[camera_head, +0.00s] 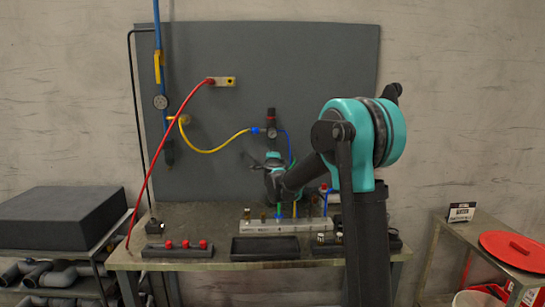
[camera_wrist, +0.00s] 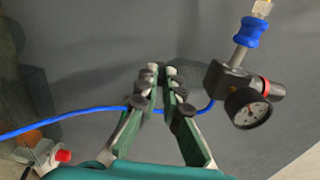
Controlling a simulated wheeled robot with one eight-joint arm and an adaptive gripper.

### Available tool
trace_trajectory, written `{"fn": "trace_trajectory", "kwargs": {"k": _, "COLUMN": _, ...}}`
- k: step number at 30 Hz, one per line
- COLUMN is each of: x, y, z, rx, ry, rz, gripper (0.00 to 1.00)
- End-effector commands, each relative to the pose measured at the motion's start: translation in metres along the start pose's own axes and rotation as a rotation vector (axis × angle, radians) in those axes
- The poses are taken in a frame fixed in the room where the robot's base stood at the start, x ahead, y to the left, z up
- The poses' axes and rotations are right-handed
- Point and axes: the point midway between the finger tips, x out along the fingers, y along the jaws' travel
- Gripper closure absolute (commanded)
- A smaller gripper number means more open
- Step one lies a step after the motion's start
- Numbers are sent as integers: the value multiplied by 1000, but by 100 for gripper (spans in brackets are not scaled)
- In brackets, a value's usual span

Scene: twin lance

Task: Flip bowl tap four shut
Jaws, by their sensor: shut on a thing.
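A dark regulator (camera_wrist: 228,76) with a round gauge (camera_wrist: 247,108) and a red-ringed knob (camera_wrist: 273,90) is at the right of the wrist view. In the head view, the regulator (camera_head: 271,117) is upright on the grey panel. My gripper (camera_wrist: 158,75) is just off the bowl end of the regulator; in the head view my gripper (camera_head: 272,158) is directly below it. The fingers converge and are shut on a small part there, apparently the bowl tap. The tap is mostly hidden between the fingertips, so its angle cannot be told. No number shows.
A blue hose (camera_wrist: 75,116) passes by the fingers to the regulator. A yellow hose (camera_head: 215,148) joins at its left. Below, a grey manifold (camera_head: 262,226) and black blocks (camera_head: 265,248) stand on the bench (camera_head: 200,218). A red hose (camera_head: 165,145) crosses the left.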

Motion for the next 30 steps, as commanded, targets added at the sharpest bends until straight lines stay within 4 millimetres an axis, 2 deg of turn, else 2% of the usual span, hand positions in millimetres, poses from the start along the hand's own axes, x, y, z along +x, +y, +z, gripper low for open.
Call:
{"fn": "trace_trajectory", "kwargs": {"k": 4, "x": 0, "y": 0, "z": 0, "rx": 0, "ry": 0, "rz": 0, "gripper": 100}}
{"fn": "trace_trajectory", "kwargs": {"k": 5, "x": 0, "y": 0, "z": 0, "rx": 0, "ry": 0, "rz": 0, "gripper": 91}}
{"fn": "trace_trajectory", "kwargs": {"k": 7, "x": 0, "y": 0, "z": 0, "rx": 0, "ry": 0, "rz": 0, "gripper": 84}}
{"fn": "trace_trajectory", "kwargs": {"k": 17, "x": -3, "y": 0, "z": 0, "rx": 0, "ry": -1, "rz": 0, "gripper": 84}}
{"fn": "trace_trajectory", "kwargs": {"k": 23, "x": -28, "y": 0, "z": 1, "rx": 0, "ry": -3, "rz": 0, "gripper": 84}}
{"fn": "trace_trajectory", "kwargs": {"k": 30, "x": -77, "y": 0, "z": 0, "rx": 0, "ry": -3, "rz": 0, "gripper": 84}}
